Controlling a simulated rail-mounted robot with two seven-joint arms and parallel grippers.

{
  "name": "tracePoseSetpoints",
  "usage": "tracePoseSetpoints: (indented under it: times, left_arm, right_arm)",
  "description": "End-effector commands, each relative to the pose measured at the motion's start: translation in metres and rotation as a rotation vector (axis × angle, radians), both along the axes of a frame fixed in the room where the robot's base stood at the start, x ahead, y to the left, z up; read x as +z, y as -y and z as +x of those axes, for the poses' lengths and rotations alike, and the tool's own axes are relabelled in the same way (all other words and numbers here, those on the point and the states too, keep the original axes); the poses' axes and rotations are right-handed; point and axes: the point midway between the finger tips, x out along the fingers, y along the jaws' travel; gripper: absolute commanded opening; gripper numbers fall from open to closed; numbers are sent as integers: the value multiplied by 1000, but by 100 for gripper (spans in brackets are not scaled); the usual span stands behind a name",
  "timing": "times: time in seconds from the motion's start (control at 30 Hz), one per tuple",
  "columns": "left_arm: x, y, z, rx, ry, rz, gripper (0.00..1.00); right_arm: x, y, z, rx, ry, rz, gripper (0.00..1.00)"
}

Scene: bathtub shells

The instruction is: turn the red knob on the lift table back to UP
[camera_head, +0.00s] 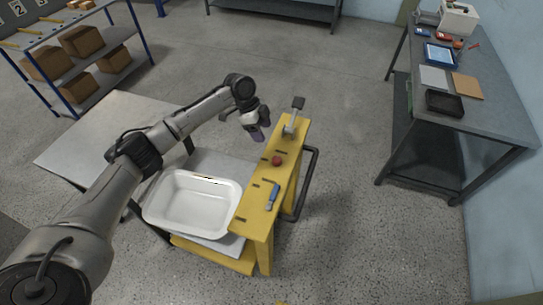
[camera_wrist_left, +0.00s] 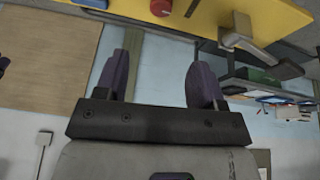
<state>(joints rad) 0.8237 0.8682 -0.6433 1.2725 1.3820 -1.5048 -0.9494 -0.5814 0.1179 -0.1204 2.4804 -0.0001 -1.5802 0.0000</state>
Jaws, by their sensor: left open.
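The red knob (camera_head: 277,160) sits on the top face of the yellow lift table panel (camera_head: 262,205). It also shows at the top edge of the left wrist view (camera_wrist_left: 161,7), partly cut off. Its pointer and any UP label are too small to read. My left gripper (camera_head: 262,131) is near the far end of the panel, beside the knob and apart from it. In the left wrist view its two purple fingers (camera_wrist_left: 154,78) are spread with nothing between them.
A grey lever (camera_head: 291,122) stands at the panel's far end, close to my left gripper. A white tub shell (camera_head: 193,203) lies left of the panel. A black rail (camera_head: 309,180) runs along the right. A workbench (camera_head: 475,125) stands far right.

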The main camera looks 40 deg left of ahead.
Motion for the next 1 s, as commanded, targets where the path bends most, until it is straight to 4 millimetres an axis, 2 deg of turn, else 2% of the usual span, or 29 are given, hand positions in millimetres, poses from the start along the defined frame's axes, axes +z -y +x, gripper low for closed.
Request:
tracePoseSetpoints:
  times: [0.17, 0.27, 0.7, 1.0]
  left_arm:
    - [-4, 1, 1, -69, 27, 12, 63]
    - [-13, 5, 2, -77, 28, 13, 63]
    - [-86, 33, 13, -74, 27, 13, 63]
    - [-119, 46, 18, -73, 29, 14, 63]
  right_arm:
    - [0, 5, 1, 5, 2, -14, 60]
    - [1, 3, 1, 5, 2, -11, 60]
    - [3, 0, 1, 0, 1, 0, 60]
    - [3, -1, 1, -2, 2, 3, 60]
